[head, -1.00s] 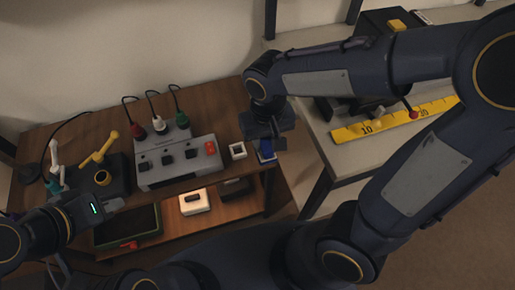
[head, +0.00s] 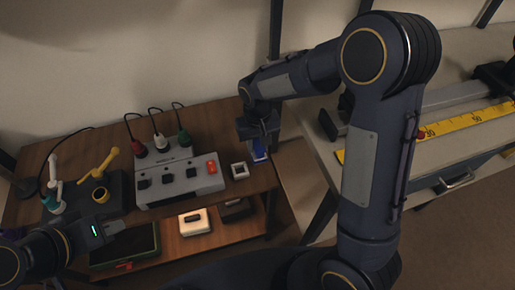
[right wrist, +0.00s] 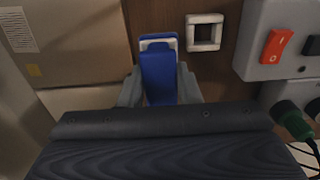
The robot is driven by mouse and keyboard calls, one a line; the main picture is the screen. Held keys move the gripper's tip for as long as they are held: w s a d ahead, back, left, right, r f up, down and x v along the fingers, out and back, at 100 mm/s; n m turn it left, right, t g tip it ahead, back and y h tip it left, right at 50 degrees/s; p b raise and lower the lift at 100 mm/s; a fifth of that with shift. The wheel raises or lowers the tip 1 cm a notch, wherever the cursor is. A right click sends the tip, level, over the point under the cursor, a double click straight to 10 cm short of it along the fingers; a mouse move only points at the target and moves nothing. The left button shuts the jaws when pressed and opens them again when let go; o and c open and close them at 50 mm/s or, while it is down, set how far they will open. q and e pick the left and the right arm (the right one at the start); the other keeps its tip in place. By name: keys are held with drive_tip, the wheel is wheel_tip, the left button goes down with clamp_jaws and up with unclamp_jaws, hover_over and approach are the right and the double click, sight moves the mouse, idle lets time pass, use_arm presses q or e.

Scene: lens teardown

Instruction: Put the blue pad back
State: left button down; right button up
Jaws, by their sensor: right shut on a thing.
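The blue pad (head: 260,153) is at the right end of the brown wooden table, beside a small white square frame (head: 239,170). My right gripper (head: 259,140) is shut on the blue pad, which hangs below it. In the right wrist view the blue pad (right wrist: 159,78) stands between the grey fingers, with a pale edge showing behind its top. The white frame (right wrist: 204,32) is to its right and apart from it. I cannot tell whether the pad touches the table. My left gripper (head: 113,227) is at the table's front left, away from the pad; its jaws are unclear.
A grey control box (head: 180,180) with a red switch stands left of the white frame, with several corded plugs behind it. A black stand with a yellow part (head: 99,184) is further left. A pale bench (head: 318,155) with a yellow ruler (head: 455,127) stands right, across a gap.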

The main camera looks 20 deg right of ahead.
sight(257, 144)
drive_tip(key=shift+w+f, duration=0.15)
drive_tip(key=shift+f, duration=0.75)
drive_tip(key=shift+w+f, duration=0.1)
drive_tip(key=shift+f, duration=0.8)
drive_tip(key=shift+f+b, duration=0.15)
drive_tip(key=shift+b, duration=0.2)
drive_tip(key=o, duration=0.9)
drive_tip(key=shift+o, duration=0.2)
